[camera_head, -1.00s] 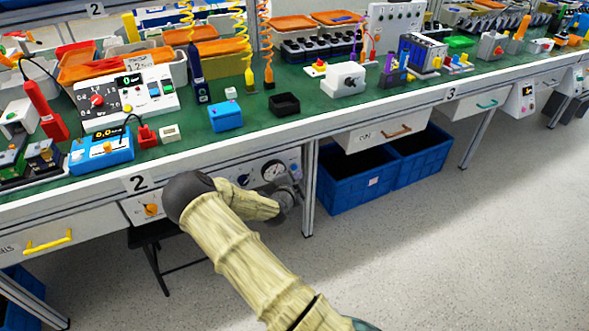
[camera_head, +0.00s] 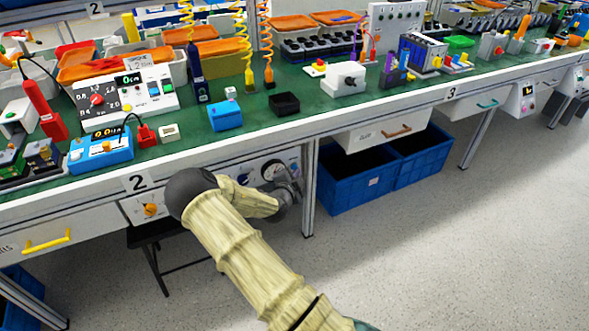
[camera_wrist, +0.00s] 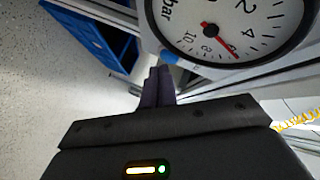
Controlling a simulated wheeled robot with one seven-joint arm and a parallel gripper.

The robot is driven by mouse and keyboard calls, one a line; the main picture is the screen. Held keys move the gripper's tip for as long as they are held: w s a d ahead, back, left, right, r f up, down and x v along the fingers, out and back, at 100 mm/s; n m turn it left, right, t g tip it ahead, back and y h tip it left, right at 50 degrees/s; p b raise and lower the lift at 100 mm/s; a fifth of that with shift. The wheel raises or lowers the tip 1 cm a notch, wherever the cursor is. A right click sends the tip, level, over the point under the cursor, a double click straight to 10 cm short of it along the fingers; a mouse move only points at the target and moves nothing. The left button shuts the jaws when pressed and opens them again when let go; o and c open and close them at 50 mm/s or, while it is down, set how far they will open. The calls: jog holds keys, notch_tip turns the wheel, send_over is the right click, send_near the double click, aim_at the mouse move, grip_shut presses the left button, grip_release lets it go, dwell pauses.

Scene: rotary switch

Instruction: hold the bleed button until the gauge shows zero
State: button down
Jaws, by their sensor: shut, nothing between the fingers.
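The round white gauge (camera_wrist: 232,25) fills the upper right of the wrist view. Its face is marked "bar" and its red needle points between the 4 and the 10, well up the scale. In the head view the gauge (camera_head: 271,168) sits on a panel under the bench. A small blue part (camera_wrist: 168,57), seemingly the bleed button, shows at the gauge's lower edge, mostly hidden. My gripper (camera_wrist: 160,72) is shut and empty, its dark fingertips right by the blue part; I cannot tell whether they touch it. My gripper (camera_head: 291,183) also shows below and right of the gauge.
The bench (camera_head: 335,122) above holds several devices. An orange knob (camera_head: 150,209) is on the panel left of my arm. A bench leg (camera_head: 309,190) stands close to the right of my gripper. Blue crates (camera_head: 350,195) lie beyond it.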

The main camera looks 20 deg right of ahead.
jog(key=shift+w, duration=0.45)
dwell(2.0)
jog(key=shift+s, duration=0.15)
dwell(1.0)
jog(key=shift+s, duration=0.7)
jog(key=shift+s, duration=0.1)
jog(key=s, duration=0.4)
jog(key=shift+s+d, duration=0.1)
jog(key=shift+s, duration=0.3)
